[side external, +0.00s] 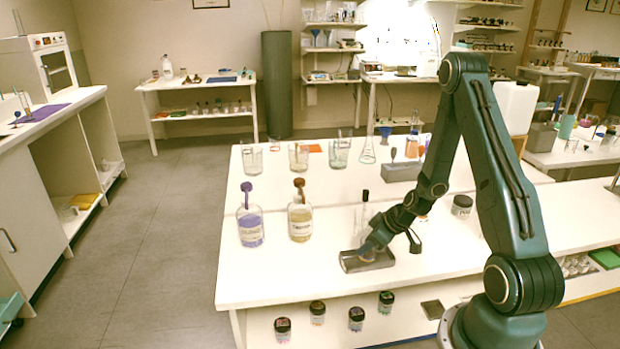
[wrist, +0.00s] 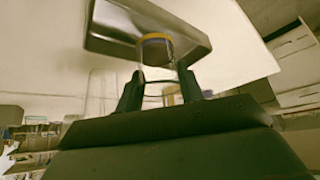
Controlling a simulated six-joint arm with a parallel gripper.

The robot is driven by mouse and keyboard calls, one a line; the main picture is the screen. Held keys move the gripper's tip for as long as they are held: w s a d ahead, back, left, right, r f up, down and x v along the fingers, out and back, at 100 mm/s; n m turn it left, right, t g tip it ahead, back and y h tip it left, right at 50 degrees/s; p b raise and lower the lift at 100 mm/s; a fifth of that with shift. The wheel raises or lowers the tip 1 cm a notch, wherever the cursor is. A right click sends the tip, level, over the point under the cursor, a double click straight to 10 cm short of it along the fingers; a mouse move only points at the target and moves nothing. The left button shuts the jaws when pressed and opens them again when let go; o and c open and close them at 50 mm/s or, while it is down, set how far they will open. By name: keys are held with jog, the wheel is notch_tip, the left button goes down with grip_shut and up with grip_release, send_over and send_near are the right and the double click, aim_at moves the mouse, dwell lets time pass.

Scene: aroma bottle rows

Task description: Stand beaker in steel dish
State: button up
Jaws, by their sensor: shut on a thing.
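The steel dish (side external: 380,262) is a shallow rectangular metal tray near the front of the white table; it also shows in the wrist view (wrist: 110,35). My gripper (side external: 370,250) is low at the dish, coming in from the right. In the wrist view my gripper (wrist: 160,80) is shut on the beaker (wrist: 157,65), a small clear glass cylinder with a yellow-orange edge at its far end. That end overlaps the dish's edge in the picture. I cannot tell whether it touches the dish floor. In the side view the beaker is mostly hidden by my gripper.
A purple bottle (side external: 250,230) and an amber bottle (side external: 300,224) stand left of the dish. A clear bottle with a dark cap (side external: 364,212) stands close behind it. A dark-lidded jar (side external: 461,206) is to the right. Several glass beakers stand at the back. The table's front left is clear.

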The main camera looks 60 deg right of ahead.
jog(key=shift+f, duration=0.55)
jog(key=shift+f, duration=0.1)
jog(key=o, duration=1.1)
jog(key=shift+c, duration=0.2)
jog(key=shift+s+r, duration=0.3)
jog(key=shift+r, duration=0.25)
jog(key=v, duration=1.1)
